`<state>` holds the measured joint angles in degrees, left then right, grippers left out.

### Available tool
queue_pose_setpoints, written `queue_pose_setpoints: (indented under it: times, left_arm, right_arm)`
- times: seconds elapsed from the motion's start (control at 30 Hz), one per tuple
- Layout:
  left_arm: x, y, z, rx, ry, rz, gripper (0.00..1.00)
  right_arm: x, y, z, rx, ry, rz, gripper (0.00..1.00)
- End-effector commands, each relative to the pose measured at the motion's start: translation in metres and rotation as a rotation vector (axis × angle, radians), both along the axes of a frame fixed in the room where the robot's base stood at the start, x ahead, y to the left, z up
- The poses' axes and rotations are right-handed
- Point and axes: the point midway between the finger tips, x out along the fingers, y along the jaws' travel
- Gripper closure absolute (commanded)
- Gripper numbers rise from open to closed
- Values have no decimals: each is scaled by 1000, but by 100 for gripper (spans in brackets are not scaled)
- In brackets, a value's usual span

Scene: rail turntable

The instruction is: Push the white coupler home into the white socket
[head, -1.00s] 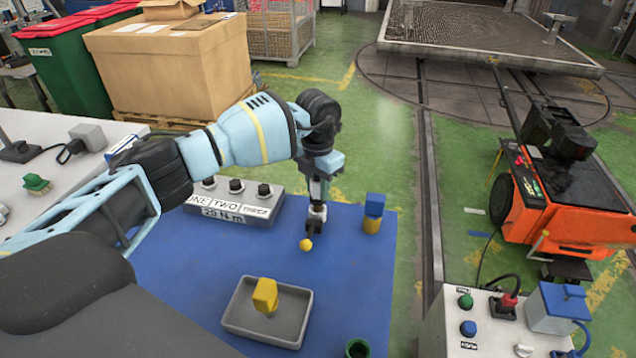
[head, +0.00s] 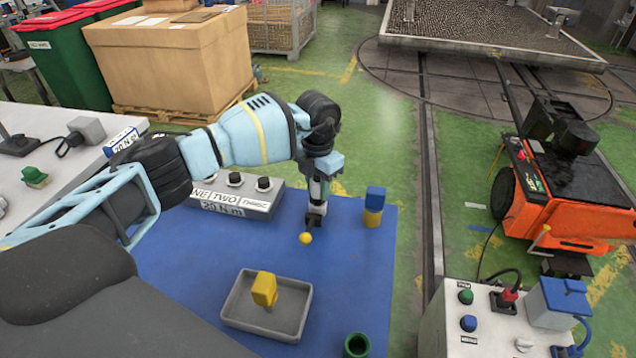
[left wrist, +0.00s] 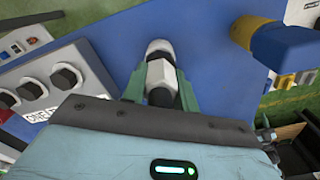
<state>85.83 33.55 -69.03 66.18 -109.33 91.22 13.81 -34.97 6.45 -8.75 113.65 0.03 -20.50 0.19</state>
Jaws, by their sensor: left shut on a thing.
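My left gripper (head: 315,212) points down over the blue mat (head: 190,255). Its fingers, also in the left wrist view (left wrist: 161,85), are shut on a white piece (left wrist: 159,96) with a dark band and a paler rounded end (left wrist: 159,47). I cannot tell whether this is the white coupler. A yellow ball (head: 305,238) shows just below the fingertips in the head view; whether it belongs to the held piece is unclear. I cannot make out a white socket for certain. My right gripper is not in view.
A grey box with black knobs (head: 237,202) stands left of the gripper; a blue-and-yellow block (head: 374,207) stands right. A grey tray (head: 233,318) holding a yellow block and a green cup (head: 357,345) are nearer. A connector panel (head: 440,325) is at right.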

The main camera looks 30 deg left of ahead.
Motion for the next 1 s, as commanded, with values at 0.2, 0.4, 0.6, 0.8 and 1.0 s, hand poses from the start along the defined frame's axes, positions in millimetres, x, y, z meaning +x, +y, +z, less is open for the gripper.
queue_pose_setpoints:
  times: [0.2,0.4,0.6,0.8,1.0]
  left_arm:
    - [0,0,-5,0,0,0,98]
    - [0,0,-8,0,0,0,98]
    - [0,0,-9,0,0,0,55]
    - [0,0,-8,0,0,0,46]
    - [0,0,-7,0,0,0,46]
  right_arm:
    - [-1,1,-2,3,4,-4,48]
    - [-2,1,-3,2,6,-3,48]
    - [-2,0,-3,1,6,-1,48]
    - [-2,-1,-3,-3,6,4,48]
    - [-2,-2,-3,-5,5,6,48]
